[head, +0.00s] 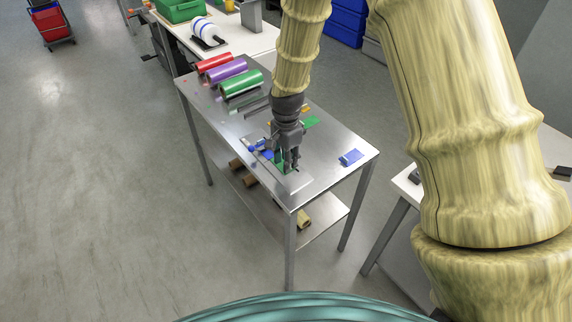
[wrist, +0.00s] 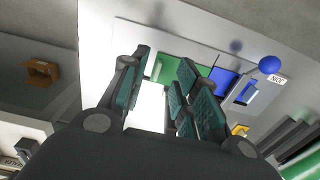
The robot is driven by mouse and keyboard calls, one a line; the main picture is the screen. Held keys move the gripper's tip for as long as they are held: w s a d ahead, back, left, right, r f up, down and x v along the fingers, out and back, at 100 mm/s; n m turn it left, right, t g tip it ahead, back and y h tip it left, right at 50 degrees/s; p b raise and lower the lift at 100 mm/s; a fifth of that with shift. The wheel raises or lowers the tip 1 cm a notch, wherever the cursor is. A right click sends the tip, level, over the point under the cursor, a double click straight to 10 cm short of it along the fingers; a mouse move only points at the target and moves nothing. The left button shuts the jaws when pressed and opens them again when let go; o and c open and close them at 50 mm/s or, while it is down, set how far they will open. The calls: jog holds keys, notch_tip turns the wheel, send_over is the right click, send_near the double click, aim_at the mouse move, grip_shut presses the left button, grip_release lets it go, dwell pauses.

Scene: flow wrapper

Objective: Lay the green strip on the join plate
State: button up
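The join plate (head: 252,145) is a pale metal plate on the steel table; it also shows in the wrist view (wrist: 150,38). A green strip (head: 280,167) lies on it, partly hidden by my gripper (head: 291,168). In the wrist view the green strip (wrist: 172,72) appears flat behind the fingertips, with a blue strip (wrist: 222,80) to its right. My gripper (wrist: 160,90) is low over the plate, its fingers apart with a clear gap and nothing visibly clamped. Whether the fingertips touch the strip cannot be told.
A lever with a blue ball knob (wrist: 270,65) stands beside the strips. Red (head: 214,62), purple (head: 226,72) and green (head: 241,83) rolls lie at the table's far end.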

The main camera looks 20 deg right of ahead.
notch_tip(320, 180, up, 8)
jog(key=shift+r, duration=0.25)
dwell(0.6)
